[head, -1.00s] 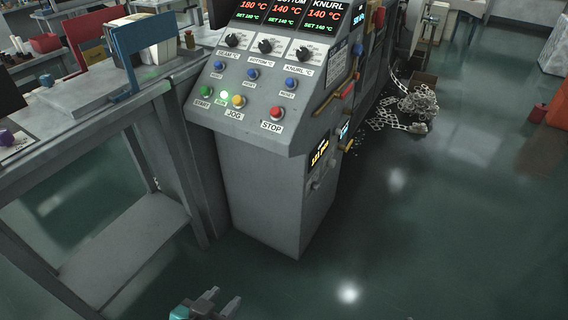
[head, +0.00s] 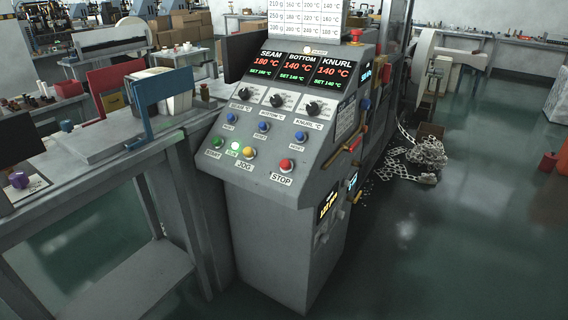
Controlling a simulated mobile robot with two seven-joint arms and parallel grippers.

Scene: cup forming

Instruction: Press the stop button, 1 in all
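The red stop button (head: 286,164) sits at the lower right of the sloped panel on the grey control console (head: 290,230), above a white STOP label (head: 281,179). To its left are the yellow JOG button (head: 249,152), a lit pale green RUN button (head: 235,148) and the green START button (head: 217,142). Nothing touches or covers the stop button. The displays above read SEAM 180, BOTTOM 140 and KNURL 140 °C. Neither of my grippers is in the head view now.
A grey workbench (head: 110,170) with red and blue upright panels stands left of the console. Scrap strips (head: 427,155) lie on the floor behind it at the right. Another red knob (head: 356,35) tops the machine. The floor (head: 440,250) at the right is clear.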

